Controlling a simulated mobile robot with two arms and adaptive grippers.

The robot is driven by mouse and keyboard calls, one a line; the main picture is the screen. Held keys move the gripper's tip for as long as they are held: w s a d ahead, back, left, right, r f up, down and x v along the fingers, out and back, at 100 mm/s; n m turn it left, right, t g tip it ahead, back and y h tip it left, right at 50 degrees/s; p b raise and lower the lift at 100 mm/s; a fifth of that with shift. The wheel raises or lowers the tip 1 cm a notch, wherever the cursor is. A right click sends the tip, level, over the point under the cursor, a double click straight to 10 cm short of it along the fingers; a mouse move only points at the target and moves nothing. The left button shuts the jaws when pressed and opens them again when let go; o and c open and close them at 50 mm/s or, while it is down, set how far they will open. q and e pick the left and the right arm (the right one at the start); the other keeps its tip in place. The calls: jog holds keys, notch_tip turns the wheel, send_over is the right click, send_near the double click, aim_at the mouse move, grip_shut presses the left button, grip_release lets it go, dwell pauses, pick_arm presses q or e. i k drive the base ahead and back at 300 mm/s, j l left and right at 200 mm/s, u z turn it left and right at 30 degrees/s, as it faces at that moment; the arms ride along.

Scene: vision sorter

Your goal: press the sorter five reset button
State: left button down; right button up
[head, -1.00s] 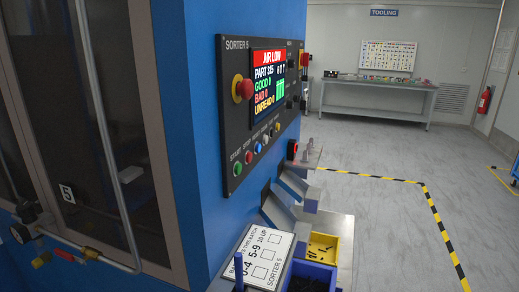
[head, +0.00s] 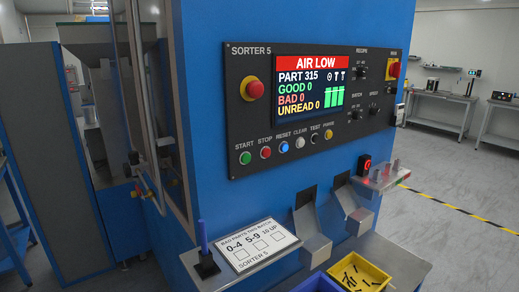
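The Sorter 5 control panel (head: 310,105) faces me on the blue cabinet in the head view. A row of small buttons runs along its lower edge. The reset button (head: 284,147) is blue, under the label RESET, between the red stop button (head: 265,152) and the white clear button (head: 300,143). The screen (head: 311,88) reads AIR LOW, part 315, good 0, bad 0, unread 0. Neither of my grippers shows in the view.
Below, a ledge holds a tally card (head: 257,244), a pen in a stand (head: 204,252) and a yellow bin (head: 359,272) with dark parts. Two metal chutes project above the bins. Open floor lies right.

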aim_at(284, 147)
jog(key=i+l+u, duration=0.15)
jog(key=l+u, duration=0.3)
jog(key=l, duration=0.35)
jog(key=l+u, duration=0.5)
jog(key=l, duration=0.3)
